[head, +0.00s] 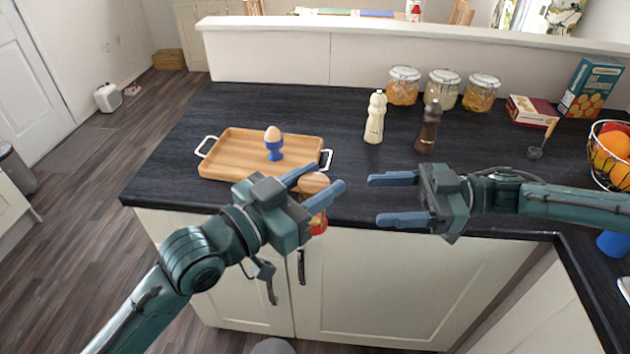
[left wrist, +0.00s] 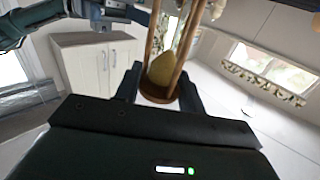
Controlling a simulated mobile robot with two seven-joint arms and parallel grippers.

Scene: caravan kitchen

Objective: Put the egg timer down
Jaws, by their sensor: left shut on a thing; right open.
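The egg timer is an hourglass with round wooden ends and wooden posts. Its wooden top (head: 313,182) shows between the fingers of my left gripper (head: 318,187), which is shut on it near the counter's front edge. In the left wrist view, the timer's yellowish bulb (left wrist: 163,70) stands between the posts above a round wooden end. A red patch shows just below the gripper in the head view; I cannot tell whether it belongs to the timer. My right gripper (head: 384,199) is open and empty, to the right of the timer.
A wooden tray (head: 225,165) holds an egg (head: 273,134) in a blue cup (head: 274,151). A cream mill (head: 375,118) and a brown mill (head: 429,127) stand behind my right gripper. Jars, boxes and a fruit basket (head: 594,165) are farther right. The dark counter (head: 340,155) is bare between tray and mills.

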